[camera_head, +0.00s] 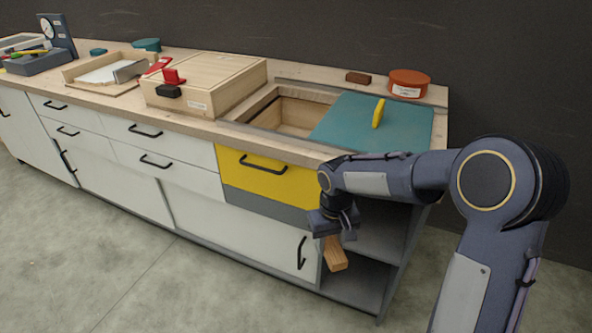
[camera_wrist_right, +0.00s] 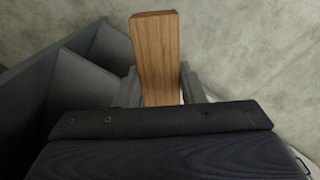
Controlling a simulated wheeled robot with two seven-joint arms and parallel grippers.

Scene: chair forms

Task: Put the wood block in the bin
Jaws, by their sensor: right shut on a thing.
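The wood block (camera_head: 334,256) is a plain light-brown bar. My right gripper (camera_head: 333,236) is shut on it and holds it in front of the open grey shelves, below the counter's front edge. In the right wrist view the wood block (camera_wrist_right: 158,58) stands out between the two fingers of the right gripper (camera_wrist_right: 160,88). A recessed bin (camera_head: 290,112) in the counter top is partly covered by a teal lid (camera_head: 360,125) with a yellow handle; its left part is open and looks empty. My left gripper is not in view.
The wooden counter carries a wooden box (camera_head: 207,82) with a red handle, an orange round tin (camera_head: 409,82), a small brown block (camera_head: 358,78) and a tray (camera_head: 100,72). A yellow drawer (camera_head: 262,176) and open shelves (camera_head: 365,275) are below. The floor in front is clear.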

